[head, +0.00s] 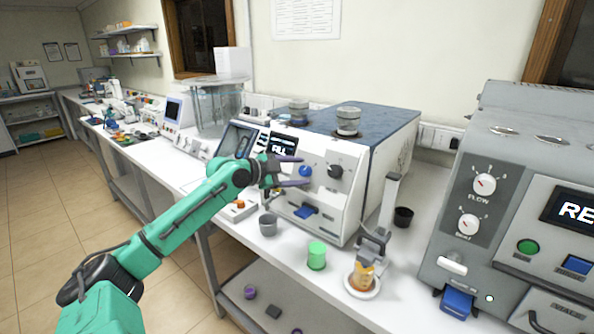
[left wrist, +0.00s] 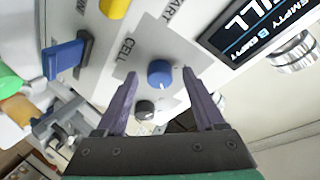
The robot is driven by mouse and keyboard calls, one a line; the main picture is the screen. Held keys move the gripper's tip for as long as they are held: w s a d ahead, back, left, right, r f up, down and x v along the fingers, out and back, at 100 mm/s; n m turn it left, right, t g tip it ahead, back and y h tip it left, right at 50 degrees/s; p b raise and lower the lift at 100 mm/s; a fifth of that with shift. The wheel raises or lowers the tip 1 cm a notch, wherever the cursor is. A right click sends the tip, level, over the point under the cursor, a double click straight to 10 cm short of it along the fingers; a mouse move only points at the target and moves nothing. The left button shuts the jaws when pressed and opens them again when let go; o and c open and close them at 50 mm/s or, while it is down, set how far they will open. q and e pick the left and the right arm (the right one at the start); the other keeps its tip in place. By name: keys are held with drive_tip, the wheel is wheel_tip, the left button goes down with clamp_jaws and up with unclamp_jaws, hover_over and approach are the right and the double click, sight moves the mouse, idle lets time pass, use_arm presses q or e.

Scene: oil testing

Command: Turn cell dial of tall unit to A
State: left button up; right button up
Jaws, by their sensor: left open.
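The white unit with a dark blue top (head: 378,125) stands mid-bench, its front facing me. Its blue dial (head: 305,171) also shows in the left wrist view (left wrist: 160,74), beside the printed word CELL. A dark knob (head: 336,171) sits right of it; in the wrist view it is below the blue dial (left wrist: 145,109). My left gripper (head: 297,171) is open, its purple fingers pointing at the panel on either side of the blue dial, with gaps showing in the wrist view. The dial's letters are not readable. My right gripper is not in view.
A grey stand (head: 374,240) holds an orange item. A grey machine (head: 495,200) stands at right. The unit's screen (head: 283,144) is lit.

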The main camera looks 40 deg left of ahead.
use_arm(q)
clamp_jaws()
drive_tip(key=shift+n, duration=0.4)
drive_tip(key=shift+d+n+t+p, duration=0.1)
drive_tip(key=shift+n+t+p, duration=0.3)
drive_tip(key=shift+n, duration=0.6)
drive_tip(key=n+y+p, duration=0.1)
drive_tip(key=n, duration=0.2)
drive_tip(key=shift+d+p, duration=0.1)
drive_tip(key=shift+p, duration=0.3)
drive_tip(key=n+y+p, duration=0.1)
drive_tip(key=n+p, duration=0.2)
drive_tip(key=n+y+p, duration=0.1)
drive_tip(key=n+p, duration=0.3)
drive_tip(key=n+t+y+p, duration=0.1)
drive_tip(key=n+p, duration=0.2)
drive_tip(key=shift+s+d+r+y+p, duration=0.1)
drive_tip(key=shift+d+y+p, duration=0.2)
drive_tip(key=shift+d+p, duration=0.1)
drive_tip(key=shift+f+n+y+p, duration=0.25)
drive_tip(key=shift+n+y+p, duration=0.15)
drive_tip(key=shift+n+p, duration=0.95)
